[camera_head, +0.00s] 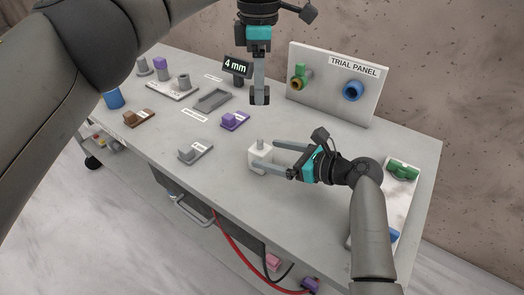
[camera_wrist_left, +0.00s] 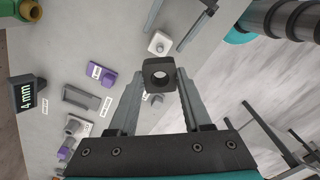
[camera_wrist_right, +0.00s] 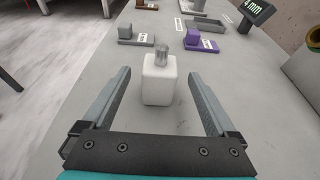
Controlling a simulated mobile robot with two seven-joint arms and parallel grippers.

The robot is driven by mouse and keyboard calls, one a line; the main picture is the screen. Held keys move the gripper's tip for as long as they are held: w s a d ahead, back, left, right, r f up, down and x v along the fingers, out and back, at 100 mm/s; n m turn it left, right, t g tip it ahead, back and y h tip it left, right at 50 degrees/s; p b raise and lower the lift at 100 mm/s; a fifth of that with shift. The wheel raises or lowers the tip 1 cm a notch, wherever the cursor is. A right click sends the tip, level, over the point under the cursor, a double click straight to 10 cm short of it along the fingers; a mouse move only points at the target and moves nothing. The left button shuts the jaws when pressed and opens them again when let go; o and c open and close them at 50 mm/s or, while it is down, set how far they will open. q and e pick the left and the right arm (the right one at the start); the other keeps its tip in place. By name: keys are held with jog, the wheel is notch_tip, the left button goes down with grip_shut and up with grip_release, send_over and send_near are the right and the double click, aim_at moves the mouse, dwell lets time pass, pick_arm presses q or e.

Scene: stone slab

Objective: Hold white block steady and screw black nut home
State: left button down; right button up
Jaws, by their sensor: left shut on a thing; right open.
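The white block (camera_head: 260,158) stands upright on the slab with a grey threaded post on top. It shows in the right wrist view (camera_wrist_right: 160,85) and small in the left wrist view (camera_wrist_left: 160,43). My right gripper (camera_head: 263,153) is open, with its fingers on either side of the block; gaps show between fingers and block in the right wrist view. My left gripper (camera_head: 259,97) is shut on the black nut (camera_wrist_left: 159,74) and holds it above the slab, up and behind the block. The nut's hole faces the left wrist camera.
A trial panel (camera_head: 335,82) with a green-and-brass fitting and a blue ring stands at the back. A "4 mm" display (camera_head: 237,67), a grey tray (camera_head: 211,100), a purple piece (camera_head: 235,120) and a grey piece (camera_head: 195,152) lie left of the block. The slab's front edge is near.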

jog(key=shift+x, duration=2)
grip_shut()
jog(key=c, duration=0.6)
grip_release()
jog(key=shift+c, duration=0.2)
grip_shut()
pick_arm(q)
jog(key=shift+f, duration=0.35)
send_over(260, 140)
jog(key=shift+w+f, duration=0.1)
jog(key=shift+f, duration=4)
jog(key=shift+f, duration=0.15)
